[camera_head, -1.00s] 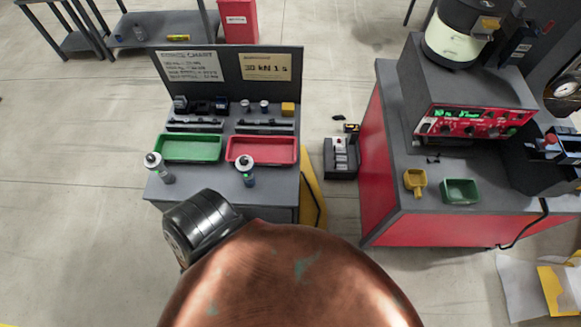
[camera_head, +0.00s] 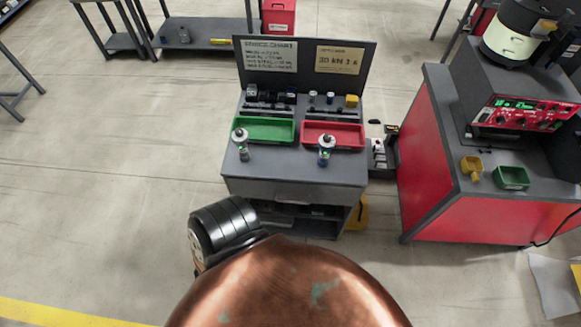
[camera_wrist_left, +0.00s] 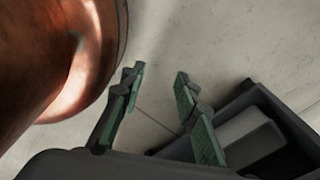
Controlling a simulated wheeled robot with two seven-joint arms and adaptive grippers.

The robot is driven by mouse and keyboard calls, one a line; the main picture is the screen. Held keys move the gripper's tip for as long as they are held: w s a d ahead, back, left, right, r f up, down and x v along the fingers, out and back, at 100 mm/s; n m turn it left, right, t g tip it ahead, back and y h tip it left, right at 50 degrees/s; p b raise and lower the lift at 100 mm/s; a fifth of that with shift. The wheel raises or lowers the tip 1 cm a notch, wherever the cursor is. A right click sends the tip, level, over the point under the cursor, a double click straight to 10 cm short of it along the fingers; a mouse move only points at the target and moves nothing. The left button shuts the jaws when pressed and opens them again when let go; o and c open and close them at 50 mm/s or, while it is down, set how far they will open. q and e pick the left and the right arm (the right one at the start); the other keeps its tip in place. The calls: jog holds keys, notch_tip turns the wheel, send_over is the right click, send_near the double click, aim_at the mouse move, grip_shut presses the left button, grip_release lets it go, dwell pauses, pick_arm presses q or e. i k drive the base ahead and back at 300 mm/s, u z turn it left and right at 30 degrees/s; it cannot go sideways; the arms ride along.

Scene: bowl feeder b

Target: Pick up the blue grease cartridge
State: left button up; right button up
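The workbench (camera_head: 290,190) carries a green tray (camera_head: 265,130), a red tray (camera_head: 345,134) and a back panel with two signs. A red-sided machine bench (camera_head: 425,160) stands to its right. A low shelf (camera_head: 205,33) is at the back left. Open floor lies left.

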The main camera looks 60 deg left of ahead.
aim_at(323, 159)
jog(key=u, duration=0.05)
jog(key=k, duration=0.35)
jog(key=u, duration=0.85)
